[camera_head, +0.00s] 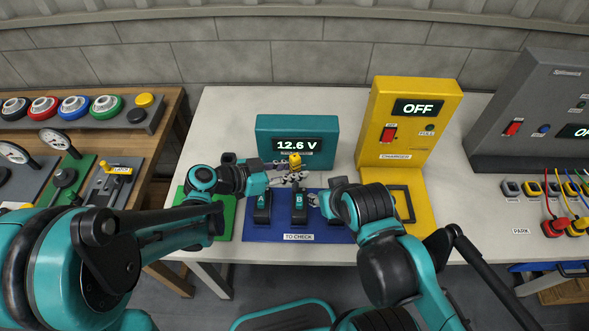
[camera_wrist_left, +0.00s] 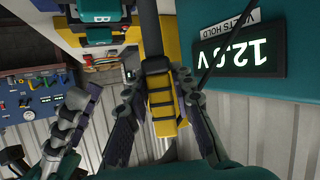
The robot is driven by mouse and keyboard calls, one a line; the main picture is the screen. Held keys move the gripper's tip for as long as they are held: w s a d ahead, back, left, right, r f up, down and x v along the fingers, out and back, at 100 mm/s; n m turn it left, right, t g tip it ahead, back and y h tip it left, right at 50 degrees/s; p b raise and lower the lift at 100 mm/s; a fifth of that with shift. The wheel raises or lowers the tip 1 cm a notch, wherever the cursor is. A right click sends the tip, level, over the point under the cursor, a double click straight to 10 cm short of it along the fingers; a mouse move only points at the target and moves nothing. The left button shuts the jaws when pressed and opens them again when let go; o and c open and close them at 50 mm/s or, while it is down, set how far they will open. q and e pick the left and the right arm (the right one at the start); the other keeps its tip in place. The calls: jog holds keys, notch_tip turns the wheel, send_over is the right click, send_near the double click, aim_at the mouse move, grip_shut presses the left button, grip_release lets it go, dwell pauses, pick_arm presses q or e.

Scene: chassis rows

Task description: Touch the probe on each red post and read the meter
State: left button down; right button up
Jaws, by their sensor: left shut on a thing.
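The teal meter (camera_head: 275,128) stands at the back of the table and reads 12.6 V; its display (camera_wrist_left: 240,52) is upside down in the left wrist view, beside the word HOLD. My left gripper (camera_head: 289,174) is shut on the yellow probe (camera_head: 295,160), above and behind block B. The probe (camera_wrist_left: 160,95) sits between the fingers in the left wrist view.
A green mat (camera_head: 226,216) lies left of the blue mat, partly behind my left arm. The yellow charger (camera_head: 392,110), reading OFF, stands right of the meter with an open yellow bay (camera_head: 418,222). A grey panel (camera_head: 508,130) and several small blocks with red clips are far right.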

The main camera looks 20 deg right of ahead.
aim_at(298, 156)
pick_arm(q)
jog(key=shift+r, duration=0.1)
pick_arm(e)
jog(key=shift+r, duration=0.1)
pick_arm(q)
notch_tip(298, 156, up, 6)
jog(key=p, duration=0.5)
pick_arm(e)
notch_tip(298, 156, up, 5)
jog(key=shift+f, duration=0.2)
